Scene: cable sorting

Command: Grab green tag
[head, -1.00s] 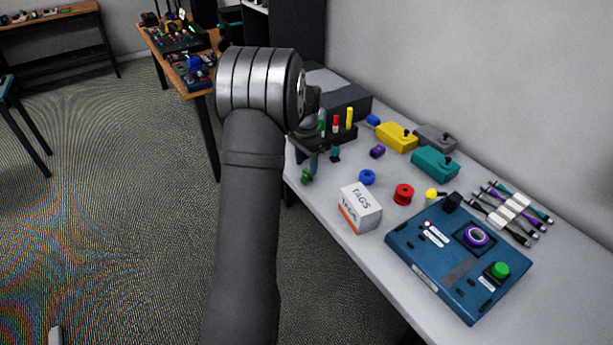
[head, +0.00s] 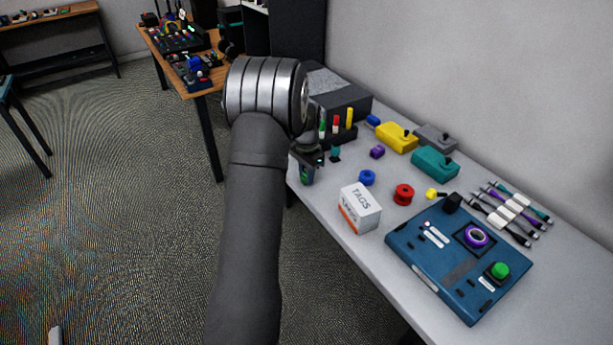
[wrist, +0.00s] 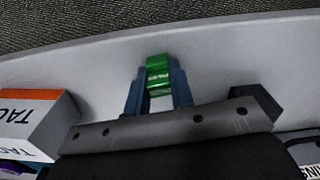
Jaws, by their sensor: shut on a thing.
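The green tag (wrist: 158,76) is between the two blue fingers of my gripper (wrist: 158,92) in the wrist view. The fingers are shut on it, one on each side, close to the white table's edge. In the head view, my gripper (head: 307,172) is at the table's left edge, left of the blue spool and behind the TAGS box. The green tag shows there only as a small bit of green between the fingers. I cannot tell whether it still touches the table.
The TAGS box (head: 360,208) stands close by; it also shows in the wrist view (wrist: 38,122). A blue ring (head: 367,177), a red spool (head: 403,194) and a teal box (head: 435,162) lie to the right. A marker holder (head: 340,134) is behind. A blue panel (head: 425,262) lies in front.

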